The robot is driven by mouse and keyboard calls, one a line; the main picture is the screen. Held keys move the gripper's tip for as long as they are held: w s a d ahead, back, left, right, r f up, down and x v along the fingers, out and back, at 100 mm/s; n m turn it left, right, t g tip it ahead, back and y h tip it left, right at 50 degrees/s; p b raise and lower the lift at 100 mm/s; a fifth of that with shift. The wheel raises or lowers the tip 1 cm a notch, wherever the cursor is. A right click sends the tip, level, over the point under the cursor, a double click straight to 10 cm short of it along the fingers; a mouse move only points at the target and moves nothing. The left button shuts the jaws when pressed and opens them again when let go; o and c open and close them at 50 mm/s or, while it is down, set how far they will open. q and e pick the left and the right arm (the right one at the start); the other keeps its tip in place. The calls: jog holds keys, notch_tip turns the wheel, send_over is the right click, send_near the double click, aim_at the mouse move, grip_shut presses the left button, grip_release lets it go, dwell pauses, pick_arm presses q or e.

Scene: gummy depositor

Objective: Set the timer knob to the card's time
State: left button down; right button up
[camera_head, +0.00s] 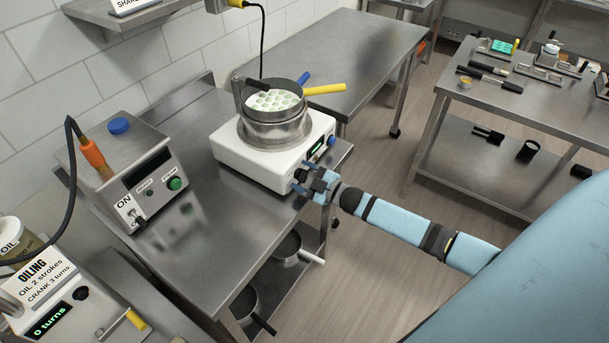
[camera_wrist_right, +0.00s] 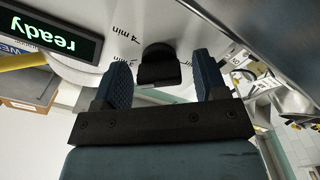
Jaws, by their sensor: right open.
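The white machine (camera_head: 255,160) stands on the steel bench with a small green-lit display (camera_head: 316,148) on its front. In the right wrist view the display (camera_wrist_right: 50,38) reads "ready", upside down. The black timer knob (camera_wrist_right: 158,66) sits on the panel, with "4 min" and another, partly hidden minute mark printed around it. My right gripper (camera_head: 305,179) is at the machine's front panel. In the wrist view its two blue fingers are apart, one on each side of the knob, with gaps visible. The knob is hidden in the head view. I see no card with a time.
A control box (camera_head: 128,171) with a green button stands left on the bench (camera_head: 220,228). An oiling unit (camera_head: 70,300) is at lower left. Bare bench lies between.

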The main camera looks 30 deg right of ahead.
jog(key=shift+s, duration=0.15)
jog(key=shift+s+d+f, duration=0.1)
jog(key=shift+s+d, duration=0.1)
jog(key=shift+s, duration=0.1)
jog(key=b+v, duration=0.2)
jog(key=v, duration=1.1)
jog(key=s+a+f+m+g+h, duration=0.1)
jog(key=s+a+f+m+g, duration=0.1)
jog(key=s+a, duration=0.5)
jog(key=s+a+f+m+g+h+p, duration=0.1)
jog(key=s+a+m, duration=0.6)
jog(key=a, duration=0.7)
notch_tip(320, 180, down, 3)
jog(key=s+g+h, duration=0.1)
jog(key=g, duration=0.1)
jog(key=shift+a+g+h, duration=0.3)
